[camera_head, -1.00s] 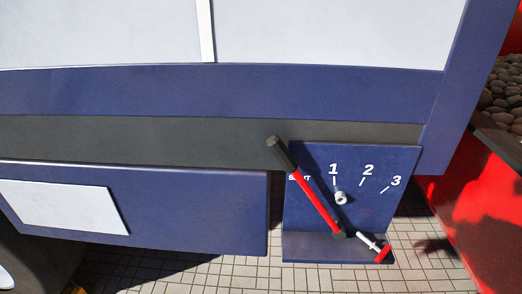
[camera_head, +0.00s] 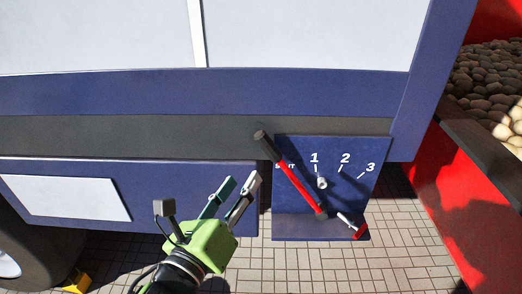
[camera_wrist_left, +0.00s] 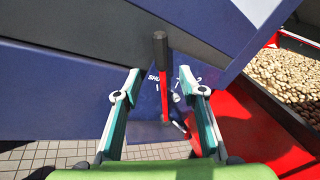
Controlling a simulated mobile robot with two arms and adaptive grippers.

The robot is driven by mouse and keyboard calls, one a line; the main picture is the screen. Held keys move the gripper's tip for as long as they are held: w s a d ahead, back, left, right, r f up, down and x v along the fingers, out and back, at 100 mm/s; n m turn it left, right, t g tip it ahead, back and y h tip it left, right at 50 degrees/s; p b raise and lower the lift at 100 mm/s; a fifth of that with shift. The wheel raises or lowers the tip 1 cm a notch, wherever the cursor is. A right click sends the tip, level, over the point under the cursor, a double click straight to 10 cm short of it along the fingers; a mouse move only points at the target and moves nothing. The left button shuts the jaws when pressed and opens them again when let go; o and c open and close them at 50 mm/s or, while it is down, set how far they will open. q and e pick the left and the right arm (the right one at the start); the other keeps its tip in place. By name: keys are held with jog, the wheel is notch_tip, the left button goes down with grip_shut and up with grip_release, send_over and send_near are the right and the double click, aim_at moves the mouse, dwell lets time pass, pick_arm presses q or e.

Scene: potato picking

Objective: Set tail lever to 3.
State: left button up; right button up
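The tail lever (camera_head: 290,176) is a red bar with a black grip, leaning up and left across a blue panel (camera_head: 362,195). The panel is marked SHUT, 1, 2 and 3, and the grip end lies by SHUT. My left gripper (camera_head: 239,182) is open and empty, left of the lever and apart from it. In the left wrist view the lever's black grip (camera_wrist_left: 160,50) stands between and beyond the open fingers (camera_wrist_left: 155,84). My right gripper is not in view.
A small red-ended handle (camera_head: 358,231) sits at the lever's lower end. A blue machine body (camera_head: 230,95) fills the back. A red container with potatoes (camera_head: 490,85) stands at the right. Tiled floor (camera_head: 320,265) is clear in front of the panel.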

aim_at(265, 149)
pick_arm(q)
jog(key=b+x, duration=0.4)
jog(key=x, duration=0.8)
jog(key=shift+d+b, duration=0.15)
jog(key=shift+b, duration=0.25)
jog(key=shift+w+d, duration=0.25)
jog(key=shift+w, duration=0.4)
grip_shut()
